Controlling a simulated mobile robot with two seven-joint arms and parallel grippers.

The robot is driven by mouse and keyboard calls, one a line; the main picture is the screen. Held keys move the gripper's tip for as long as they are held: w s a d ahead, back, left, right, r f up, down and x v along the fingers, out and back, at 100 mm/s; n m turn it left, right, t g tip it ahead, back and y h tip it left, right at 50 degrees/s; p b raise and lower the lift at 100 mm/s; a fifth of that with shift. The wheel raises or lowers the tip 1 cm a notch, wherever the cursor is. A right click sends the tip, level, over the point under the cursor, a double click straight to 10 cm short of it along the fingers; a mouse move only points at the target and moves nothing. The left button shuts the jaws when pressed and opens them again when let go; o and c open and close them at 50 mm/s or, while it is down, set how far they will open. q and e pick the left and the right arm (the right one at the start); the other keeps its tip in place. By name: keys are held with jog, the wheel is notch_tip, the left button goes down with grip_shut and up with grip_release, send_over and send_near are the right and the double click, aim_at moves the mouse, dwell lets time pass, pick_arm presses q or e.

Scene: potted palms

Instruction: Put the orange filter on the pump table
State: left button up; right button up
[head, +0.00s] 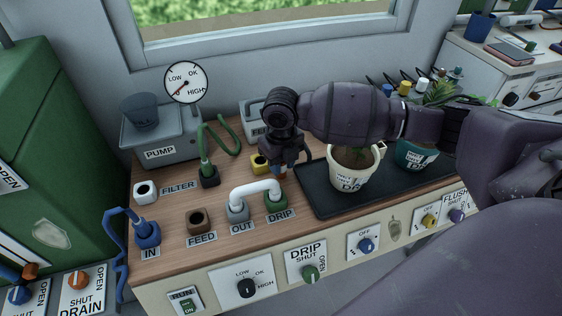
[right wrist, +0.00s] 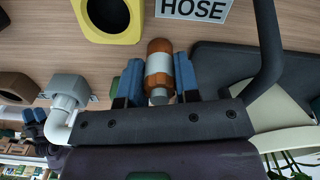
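The orange filter (right wrist: 159,65) is a small orange cylinder with a white band and a grey end. In the right wrist view it lies between the two blue finger pads of my right gripper (right wrist: 159,84), which appear to touch it on both sides. In the head view my right gripper (head: 281,160) points down over the middle of the pump table (head: 215,187), and only a bit of orange shows below it. The gap between filter and tabletop is hard to tell. A white socket (head: 145,191) beside the FILTER label stands at the table's left, in front of the pump (head: 165,137). My left gripper is out of view.
A white pipe (head: 255,190) joins the OUT and DRIP sockets in front. A black tray (head: 317,200) with potted plants is to the right. A brown FEED socket (head: 199,221) and blue IN fitting (head: 147,233) stand front left.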

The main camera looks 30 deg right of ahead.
jog(key=o, duration=0.4)
notch_tip(320, 180, up, 11)
jog(key=shift+r+p, duration=0.15)
jog(key=shift+p, duration=1.1)
jog(key=shift+r, duration=0.4)
jog(key=shift+s, duration=0.1)
